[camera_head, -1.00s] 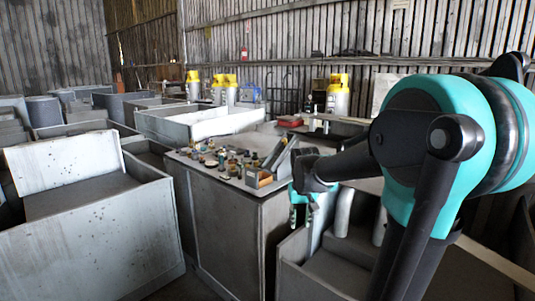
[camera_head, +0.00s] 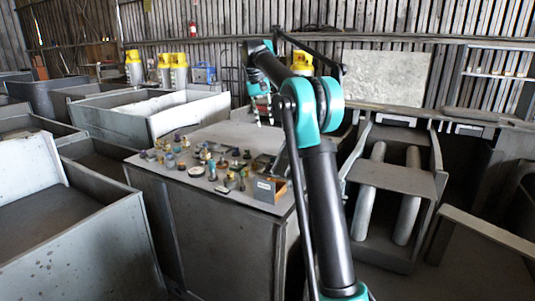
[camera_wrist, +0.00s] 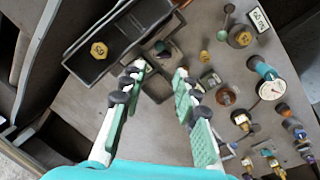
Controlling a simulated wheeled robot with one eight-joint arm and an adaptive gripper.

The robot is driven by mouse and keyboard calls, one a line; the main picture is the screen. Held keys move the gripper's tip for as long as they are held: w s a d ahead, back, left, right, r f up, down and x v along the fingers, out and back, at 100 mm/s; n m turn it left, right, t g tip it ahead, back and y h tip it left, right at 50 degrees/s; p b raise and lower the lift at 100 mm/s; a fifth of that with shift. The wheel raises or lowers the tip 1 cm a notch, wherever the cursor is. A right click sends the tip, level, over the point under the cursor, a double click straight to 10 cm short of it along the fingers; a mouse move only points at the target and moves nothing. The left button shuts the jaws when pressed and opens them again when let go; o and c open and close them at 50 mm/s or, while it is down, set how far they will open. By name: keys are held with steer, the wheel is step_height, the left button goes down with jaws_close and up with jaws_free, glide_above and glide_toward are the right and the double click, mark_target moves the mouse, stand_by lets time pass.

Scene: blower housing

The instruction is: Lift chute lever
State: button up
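My gripper (camera_head: 264,118) is raised above the bench in the head view, its fingers pointing down. In the wrist view my gripper (camera_wrist: 159,74) is open, with nothing between its fingers. A small grey box with a brown side (camera_head: 268,188) stands at the bench's right front corner, partly behind my arm. The wrist view shows a long dark open-topped housing (camera_wrist: 125,32) beyond the left finger, with a yellow hexagonal knob (camera_wrist: 98,50) on it. I cannot tell which part is the chute lever.
The grey bench (camera_head: 215,235) carries many small fittings at its left. In the wrist view a round gauge (camera_wrist: 270,89) and several valves lie right of the gripper. A grey bin with two pipes (camera_head: 408,195) stands right of my arm.

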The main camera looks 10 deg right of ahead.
glide_toward(279, 163)
steer(key=w+f, duration=0.1)
steer(key=f, duration=0.2)
steer(key=w+f, duration=0.3)
steer(key=f, duration=0.2)
steer(key=shift+w+a+f, duration=0.15)
steer(key=shift+w+f, duration=0.2)
steer(key=shift+c, duration=0.6)
jaws_close()
